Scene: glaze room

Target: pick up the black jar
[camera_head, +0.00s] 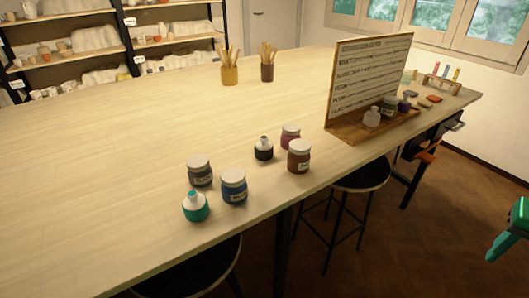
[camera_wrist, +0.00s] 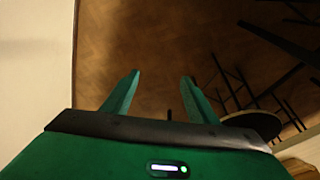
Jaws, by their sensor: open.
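A dark, near-black jar (camera_head: 200,173) with a whitish lid and a label stands upright on the long table (camera_head: 120,180), behind a blue jar (camera_head: 233,188). A dark greyish jar (camera_head: 389,107) stands by the board; I cannot tell which of these is the black jar. My gripper (camera_head: 496,252) is at the far right, off the table and apart from every jar. In the wrist view my gripper (camera_wrist: 160,80) has its fingers spread, with only floor between them.
A teal bottle (camera_head: 196,208), a brown jar (camera_head: 299,157) and a maroon jar (camera_head: 290,135) stand nearby. A chart board (camera_head: 370,75) rises at the right. Two brush cups (camera_head: 230,76) (camera_head: 267,72) stand behind. Stools (camera_head: 362,176) (camera_head: 190,272) sit at the table's front edge.

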